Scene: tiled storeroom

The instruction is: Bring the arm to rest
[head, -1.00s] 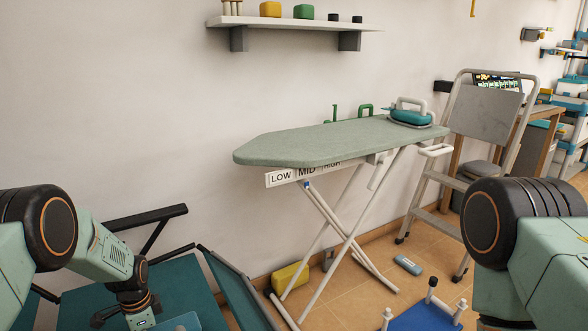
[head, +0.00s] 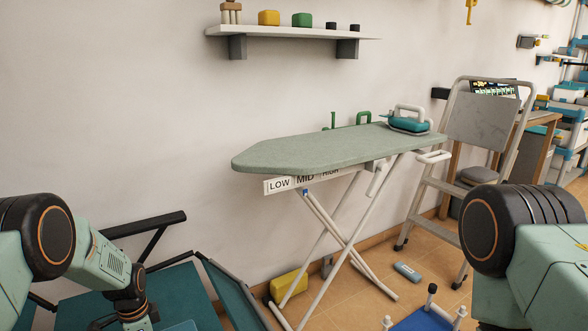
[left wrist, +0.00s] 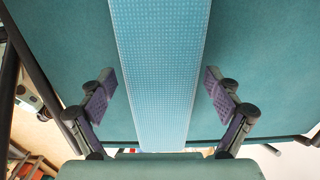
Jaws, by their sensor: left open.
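My left gripper (left wrist: 160,95) is open in the left wrist view, its two purple-padded fingers spread apart. A light blue textured strip (left wrist: 160,50) runs between the fingers, over a teal surface (left wrist: 60,40). Whether the fingers touch it I cannot tell. In the head view my left arm (head: 110,265) comes in from the left and bends down over the teal fabric surface (head: 190,290); its fingers are hidden below the frame. My right arm (head: 500,235) shows at the right edge, and its gripper is out of view.
An ironing board (head: 320,148) with a teal iron (head: 409,121) stands against the wall. A dark frame bar (head: 150,222) rises beside my left arm. A step ladder (head: 480,130) stands at right. A yellow block (head: 289,287) and a blue-grey item (head: 408,271) lie on the tiled floor.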

